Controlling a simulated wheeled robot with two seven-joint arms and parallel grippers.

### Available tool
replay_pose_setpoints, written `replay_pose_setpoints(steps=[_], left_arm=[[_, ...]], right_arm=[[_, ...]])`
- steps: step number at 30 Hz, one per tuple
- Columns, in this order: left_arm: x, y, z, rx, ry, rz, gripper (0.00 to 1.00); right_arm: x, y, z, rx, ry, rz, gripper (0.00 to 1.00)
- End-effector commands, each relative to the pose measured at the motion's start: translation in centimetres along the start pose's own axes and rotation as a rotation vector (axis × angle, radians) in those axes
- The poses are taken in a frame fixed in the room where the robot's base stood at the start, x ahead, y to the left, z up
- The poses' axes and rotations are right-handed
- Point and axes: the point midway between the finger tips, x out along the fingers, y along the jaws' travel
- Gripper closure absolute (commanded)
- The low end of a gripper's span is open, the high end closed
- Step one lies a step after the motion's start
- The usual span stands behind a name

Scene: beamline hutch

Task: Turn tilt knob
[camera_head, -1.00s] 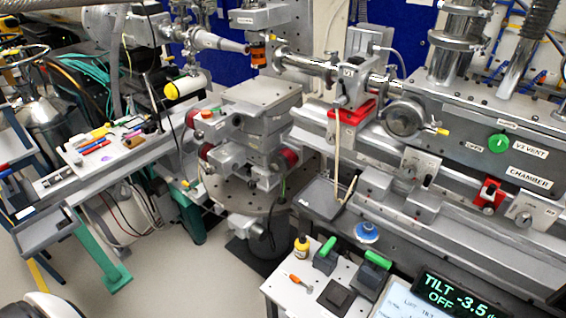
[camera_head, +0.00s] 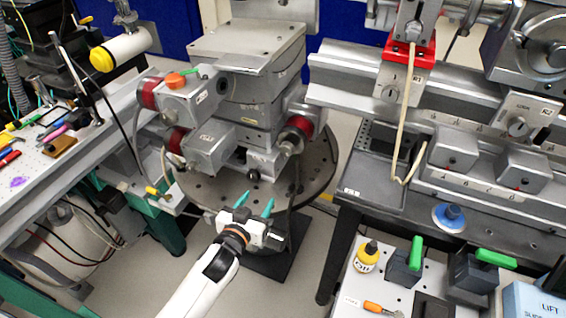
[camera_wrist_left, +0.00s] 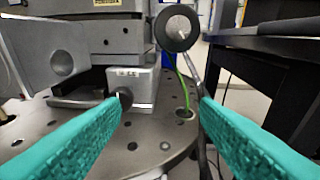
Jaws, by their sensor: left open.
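The grey stage stack (camera_head: 245,85) stands on a round perforated plate (camera_head: 315,175). Small dark knobs sit low on its front, one of them (camera_head: 253,175) just beyond my left gripper (camera_head: 255,203). In the left wrist view a small black knob (camera_wrist_left: 124,97) shows near the left fingertip, and a larger round dark-rimmed knob (camera_wrist_left: 177,27) higher up. I cannot read which is the tilt knob. My left gripper, with teal fingers, is open and empty in front of the stack; it also shows in the left wrist view (camera_wrist_left: 161,100). My right gripper is not in view.
A green cable (camera_wrist_left: 184,85) hangs behind the fingers' gap in the left wrist view. A dark-legged table (camera_head: 345,250) stands right of the plate, and a white bench (camera_head: 385,290) with green-handled tools is at front right. A tool-strewn bench (camera_head: 70,185) is at left.

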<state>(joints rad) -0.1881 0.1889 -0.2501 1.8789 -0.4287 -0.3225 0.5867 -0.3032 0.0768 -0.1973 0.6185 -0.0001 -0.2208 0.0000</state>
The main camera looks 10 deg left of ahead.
Motion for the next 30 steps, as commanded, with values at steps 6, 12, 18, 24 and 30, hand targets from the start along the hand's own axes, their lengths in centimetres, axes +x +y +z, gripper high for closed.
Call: replay_pose_setpoints(steps=[6, 12, 18, 24, 30], left_arm=[[0.6, -1.6, 5.7, -0.016, -0.190, -0.075, 0.44], [2.9, -1.8, 6.6, -0.017, -0.200, -0.079, 0.44], [7.0, -2.1, 7.3, -0.017, -0.197, -0.078, 0.44], [10.3, -2.4, 7.9, -0.017, -0.196, -0.079, 0.44], [11.8, -2.6, 8.2, -0.018, -0.194, -0.079, 0.44]], right_arm=[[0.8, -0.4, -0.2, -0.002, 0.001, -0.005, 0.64], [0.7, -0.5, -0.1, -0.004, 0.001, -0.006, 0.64], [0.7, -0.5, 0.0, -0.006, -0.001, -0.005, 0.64], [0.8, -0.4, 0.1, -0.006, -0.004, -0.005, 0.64], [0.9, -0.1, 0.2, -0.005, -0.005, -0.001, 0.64]])
